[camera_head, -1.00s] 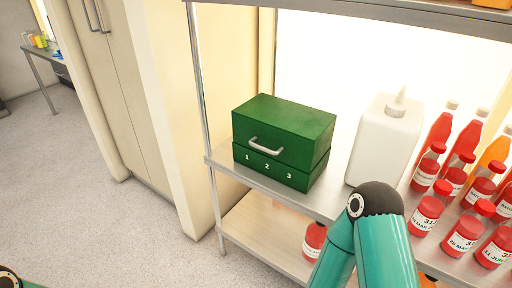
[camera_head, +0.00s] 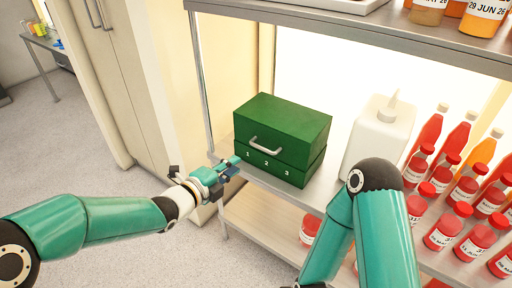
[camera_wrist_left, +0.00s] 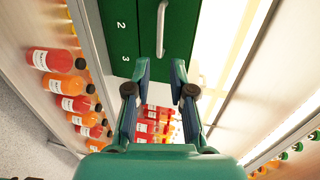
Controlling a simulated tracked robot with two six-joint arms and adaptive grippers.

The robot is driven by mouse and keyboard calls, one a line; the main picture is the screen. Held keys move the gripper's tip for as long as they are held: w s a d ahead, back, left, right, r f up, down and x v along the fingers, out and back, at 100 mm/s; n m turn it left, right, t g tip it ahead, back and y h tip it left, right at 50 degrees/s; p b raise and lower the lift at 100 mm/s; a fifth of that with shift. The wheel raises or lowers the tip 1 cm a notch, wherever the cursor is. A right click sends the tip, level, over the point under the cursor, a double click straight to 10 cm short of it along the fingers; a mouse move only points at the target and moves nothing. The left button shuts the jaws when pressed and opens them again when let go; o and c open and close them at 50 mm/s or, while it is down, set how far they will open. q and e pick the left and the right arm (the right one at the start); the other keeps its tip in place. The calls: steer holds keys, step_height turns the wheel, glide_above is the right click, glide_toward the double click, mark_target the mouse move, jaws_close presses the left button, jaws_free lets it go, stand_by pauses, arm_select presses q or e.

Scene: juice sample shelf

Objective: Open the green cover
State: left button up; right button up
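The green box stands on the metal shelf, and its upper part is the green cover (camera_head: 284,126) with a pale handle (camera_head: 266,145) on its front. The lower part (camera_head: 276,167) carries the numbers 1, 2, 3. The cover is down on the lower part. My left gripper (camera_head: 234,167) is just in front of the box's lower left front. In the left wrist view its fingers (camera_wrist_left: 160,68) are apart and empty, with the handle (camera_wrist_left: 162,28) beyond the tips. My right arm shows in front of the shelf; its gripper is not in view.
A white jug (camera_head: 380,140) stands close to the right of the box. Several red and orange bottles (camera_head: 440,180) crowd the shelf farther right. An upper shelf (camera_head: 350,38) hangs above, and a shelf post (camera_head: 203,85) stands left of the box.

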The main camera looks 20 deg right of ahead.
mark_target(260, 148)
arm_select(q)
steer(key=p+x, duration=0.1)
steer(key=x, duration=1.2)
steer(key=shift+w+d+f, duration=0.1)
steer(key=shift+w+d, duration=0.05)
steer(key=shift+d, duration=0.1)
steer(key=shift+c, duration=0.2)
jaws_close()
